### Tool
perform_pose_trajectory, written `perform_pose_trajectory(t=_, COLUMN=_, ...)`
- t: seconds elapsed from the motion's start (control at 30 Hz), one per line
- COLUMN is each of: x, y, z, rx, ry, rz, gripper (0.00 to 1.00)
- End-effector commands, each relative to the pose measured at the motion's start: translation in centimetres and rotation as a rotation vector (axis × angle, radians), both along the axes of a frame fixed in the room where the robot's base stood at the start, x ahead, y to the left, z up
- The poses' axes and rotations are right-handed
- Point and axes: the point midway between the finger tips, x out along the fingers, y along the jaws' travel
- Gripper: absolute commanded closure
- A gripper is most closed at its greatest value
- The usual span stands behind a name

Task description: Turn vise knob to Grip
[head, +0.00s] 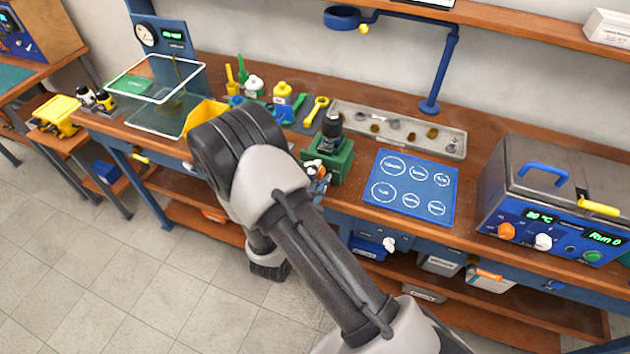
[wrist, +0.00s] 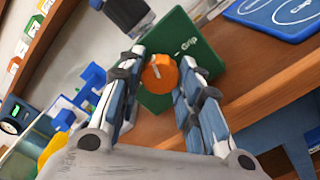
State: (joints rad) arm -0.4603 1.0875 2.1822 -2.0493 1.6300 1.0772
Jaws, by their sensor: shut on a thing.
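The green vise (head: 342,163) stands at the front edge of the workbench, with a dark cylindrical part (head: 331,127) upright in it. The wrist view shows the vise's green front face (wrist: 185,60) with a white "Grip" label to the upper right of the orange knob (wrist: 160,73). A pale pointer line on the knob lies left of its middle and does not point at the label. My gripper (wrist: 161,76) has its two fingers on either side of the knob, shut on it. In the head view my gripper (head: 317,180) is small and partly hidden at the vise's front.
A blue mat with white circles (head: 410,187) lies right of the vise, and a grey tray (head: 395,128) behind it. A grey and blue test unit (head: 548,210) stands at the right. Bottles, tools and a yellow bin (head: 203,117) are to the left.

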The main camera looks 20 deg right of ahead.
Motion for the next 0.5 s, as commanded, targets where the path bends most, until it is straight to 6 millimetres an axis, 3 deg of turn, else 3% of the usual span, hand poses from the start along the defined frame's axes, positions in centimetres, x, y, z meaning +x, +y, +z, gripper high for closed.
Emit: perform_pose_trajectory(t=0.5, x=0.00, y=0.01, z=-0.25, rx=0.398, ry=-0.289, rz=0.001, gripper=0.91)
